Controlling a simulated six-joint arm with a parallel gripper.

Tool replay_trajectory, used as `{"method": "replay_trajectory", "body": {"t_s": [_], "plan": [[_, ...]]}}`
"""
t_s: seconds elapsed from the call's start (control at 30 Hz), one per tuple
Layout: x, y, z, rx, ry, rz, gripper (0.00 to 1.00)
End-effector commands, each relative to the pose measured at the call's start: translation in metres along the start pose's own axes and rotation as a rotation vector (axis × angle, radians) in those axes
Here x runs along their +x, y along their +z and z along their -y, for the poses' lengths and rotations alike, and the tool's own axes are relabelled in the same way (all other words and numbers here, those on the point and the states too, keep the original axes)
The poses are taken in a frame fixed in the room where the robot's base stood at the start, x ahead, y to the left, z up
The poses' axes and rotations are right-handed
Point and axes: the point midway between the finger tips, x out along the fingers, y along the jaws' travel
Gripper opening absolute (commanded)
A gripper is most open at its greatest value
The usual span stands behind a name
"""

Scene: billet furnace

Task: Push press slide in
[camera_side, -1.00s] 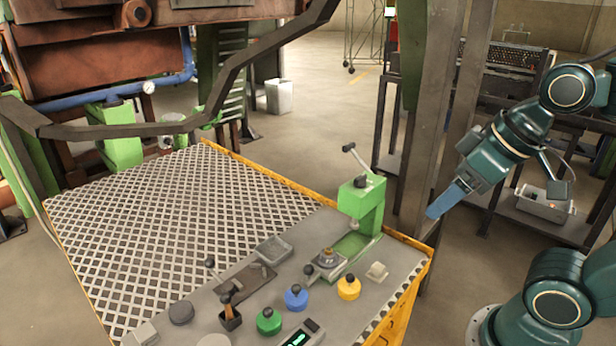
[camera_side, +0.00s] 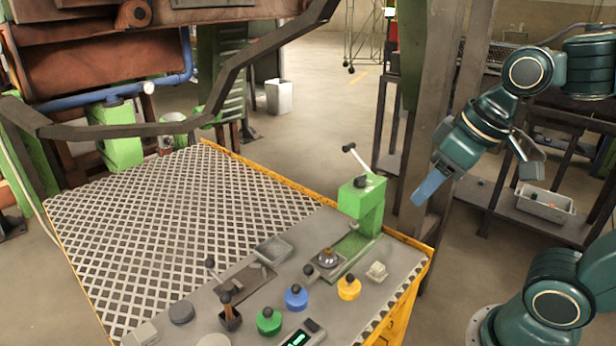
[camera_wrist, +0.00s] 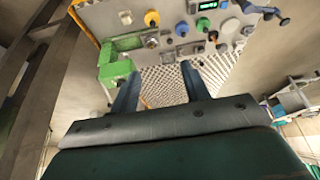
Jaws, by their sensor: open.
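Green (camera_side: 269,321), blue (camera_side: 296,297) and yellow (camera_side: 348,287) knobs stand on the bench front. A grey tray (camera_side: 272,248) lies left of the slide. A steel column (camera_side: 432,120) rises close behind my gripper. The grated tabletop (camera_side: 160,230) is clear.

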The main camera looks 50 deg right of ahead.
Motion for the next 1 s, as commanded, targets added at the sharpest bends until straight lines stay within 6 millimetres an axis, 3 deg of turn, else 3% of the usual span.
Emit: {"method": "replay_trajectory", "body": {"t_s": [0.57, 1.0], "plan": [[0.066, -0.085, 0.002, -0.061, -0.068, 0.186, 0.46], [0.149, -0.128, -0.002, -0.096, -0.138, 0.32, 0.46]]}}
